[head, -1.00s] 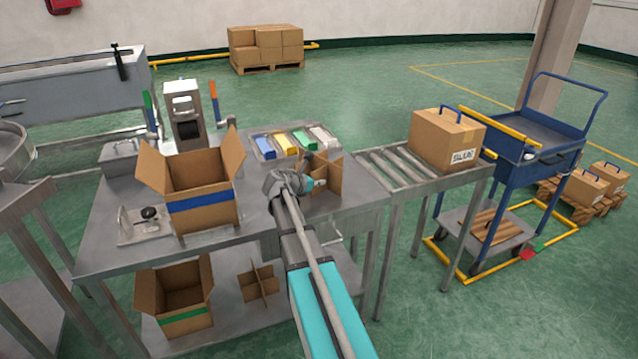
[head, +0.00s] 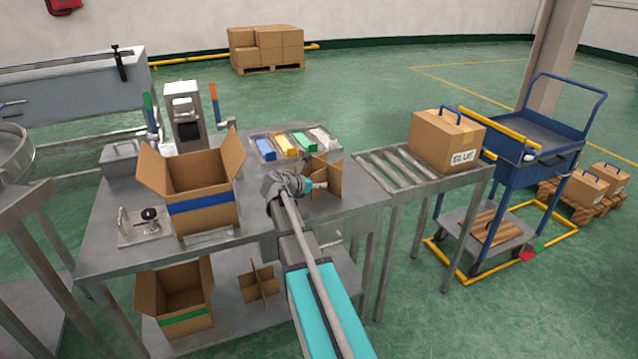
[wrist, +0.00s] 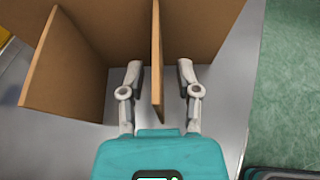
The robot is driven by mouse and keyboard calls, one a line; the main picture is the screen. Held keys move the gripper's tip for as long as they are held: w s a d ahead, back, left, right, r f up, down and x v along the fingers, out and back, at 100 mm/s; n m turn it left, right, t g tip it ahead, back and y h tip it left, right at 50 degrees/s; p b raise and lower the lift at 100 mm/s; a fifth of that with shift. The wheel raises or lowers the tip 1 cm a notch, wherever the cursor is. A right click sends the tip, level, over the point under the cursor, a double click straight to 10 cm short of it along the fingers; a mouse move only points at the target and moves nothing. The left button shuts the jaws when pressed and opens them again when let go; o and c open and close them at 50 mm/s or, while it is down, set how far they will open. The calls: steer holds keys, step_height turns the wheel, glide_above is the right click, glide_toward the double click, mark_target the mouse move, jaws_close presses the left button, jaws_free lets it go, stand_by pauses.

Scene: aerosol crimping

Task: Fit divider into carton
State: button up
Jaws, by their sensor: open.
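The cardboard divider (head: 328,176), made of crossed panels, stands upright on the right part of the steel table. In the wrist view my gripper (wrist: 158,75) is open, with one finger on each side of a single panel of the divider (wrist: 156,50). Gaps show between the fingers and the panel. In the head view my gripper (head: 312,186) is partly hidden by my own arm. The open carton (head: 205,210) with a blue band stands on the table to the left, flaps spread. Its bottom is hidden.
A tray of coloured blocks (head: 290,146) lies behind the divider. A crimping press (head: 185,115) stands behind the carton. A roller conveyor (head: 400,170) with a closed box (head: 447,142) is at right. A green-banded carton (head: 183,318) and another divider (head: 259,286) are on the lower shelf.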

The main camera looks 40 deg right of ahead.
steer(key=p+v, duration=0.4)
steer(key=v, duration=0.7)
steer(key=shift+a+r, duration=0.1)
stand_by(0.4)
steer(key=s+a+f+m+y, duration=0.1)
steer(key=a+m, duration=0.1)
steer(key=s+a+f+m+y, duration=0.1)
steer(key=s+a+f+m, duration=0.1)
steer(key=s+a+f+m+y, duration=0.1)
steer(key=a+f+m+y, duration=0.1)
steer(key=a, duration=0.1)
steer(key=shift+s+f+g, duration=0.15)
steer(key=shift+s+g, duration=0.1)
steer(key=shift+g, duration=0.15)
steer(key=s+a+f+m+y, duration=0.2)
steer(key=s+a+m+y, duration=0.1)
steer(key=a, duration=0.4)
steer(key=s+a+f+m+g+y, duration=0.1)
steer(key=s+a+f+m+y, duration=0.1)
steer(key=s+a+m, duration=0.3)
steer(key=s+a+f+m+y, duration=0.2)
steer(key=s+a+m+y, duration=0.2)
steer(key=a, duration=0.4)
steer(key=shift+a+m+g, duration=0.3)
steer(key=shift+a+m, duration=0.05)
steer(key=shift+m, duration=0.55)
steer(key=shift+o, duration=0.2)
steer(key=shift+f, duration=0.1)
